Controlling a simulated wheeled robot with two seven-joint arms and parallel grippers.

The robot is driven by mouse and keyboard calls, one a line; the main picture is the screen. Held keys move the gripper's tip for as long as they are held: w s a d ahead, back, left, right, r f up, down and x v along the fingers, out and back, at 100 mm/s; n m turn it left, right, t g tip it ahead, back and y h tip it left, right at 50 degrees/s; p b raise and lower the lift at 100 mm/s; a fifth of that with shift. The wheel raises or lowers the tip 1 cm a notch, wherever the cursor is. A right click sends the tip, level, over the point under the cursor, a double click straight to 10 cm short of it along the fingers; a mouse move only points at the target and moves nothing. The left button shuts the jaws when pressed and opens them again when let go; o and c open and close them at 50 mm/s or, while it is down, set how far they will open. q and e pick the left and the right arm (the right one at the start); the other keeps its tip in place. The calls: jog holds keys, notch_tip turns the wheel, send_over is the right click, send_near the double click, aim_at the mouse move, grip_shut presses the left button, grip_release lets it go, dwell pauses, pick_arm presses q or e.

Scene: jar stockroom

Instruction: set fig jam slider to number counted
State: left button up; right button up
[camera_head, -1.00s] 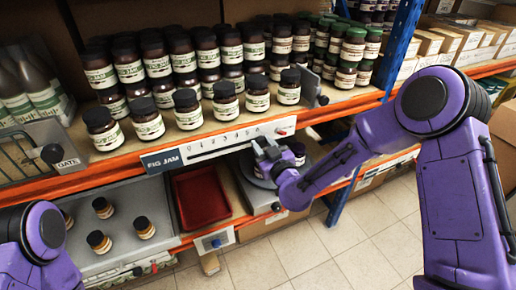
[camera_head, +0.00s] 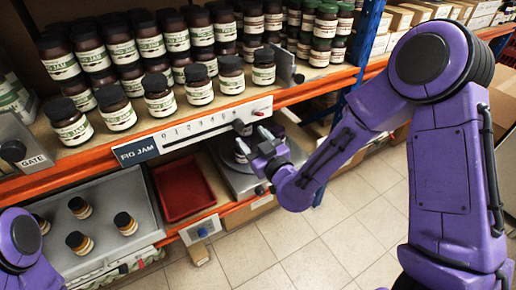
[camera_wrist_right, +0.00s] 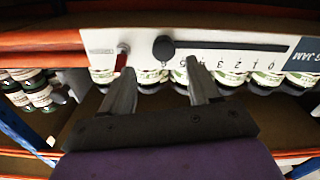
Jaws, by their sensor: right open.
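The fig jam slider panel (camera_head: 190,137) is a white strip on the shelf's front edge, with a number scale from 0 and a blue FIG JAM label (camera_head: 136,151). Its black knob (camera_head: 241,126) is near the high end, around 6; it also shows in the right wrist view (camera_wrist_right: 163,48). My right gripper (camera_head: 255,141) is open and empty, just below and in front of the knob. In the right wrist view, the fingertips (camera_wrist_right: 160,72) lie either side of the knob's line, apart from it. My left gripper is out of view.
Rows of dark-lidded jars (camera_head: 160,97) stand on the shelf above. Below are a grey tray (camera_head: 105,205) with several small jars, an empty red tray (camera_head: 184,190) and a scale (camera_head: 238,182), partly hidden by my right gripper. A grey gate (camera_head: 14,152) is at left.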

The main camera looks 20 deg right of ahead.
jog(key=s, duration=0.4)
jog(key=shift+s+d+b, duration=0.1)
jog(key=shift+d+b, duration=0.15)
jog(key=shift+b, duration=0.1)
jog(key=s+d+f+m+g+h, duration=0.1)
jog(key=s+d+f+m+g, duration=0.15)
jog(key=f, duration=0.35)
jog(key=s+d+f+m+g+h, duration=0.1)
jog(key=s+f+m+g, duration=0.25)
jog(key=f, duration=0.25)
jog(key=s+d+f+m+g+h, duration=0.1)
jog(key=s+d+f+m+g, duration=0.1)
jog(key=f+m, duration=0.35)
jog(key=s+d+f+g+h, duration=0.1)
jog(key=s+d+f+g, duration=0.1)
jog(key=s+f, duration=0.6)
jog(key=s+d+f+n+g+h, duration=0.1)
jog(key=s+f+g, duration=0.3)
jog(key=s+f, duration=0.3)
jog(key=s, duration=0.5)
jog(key=shift+s+d+f+g, duration=0.3)
jog(key=shift+d+f+g, duration=0.1)
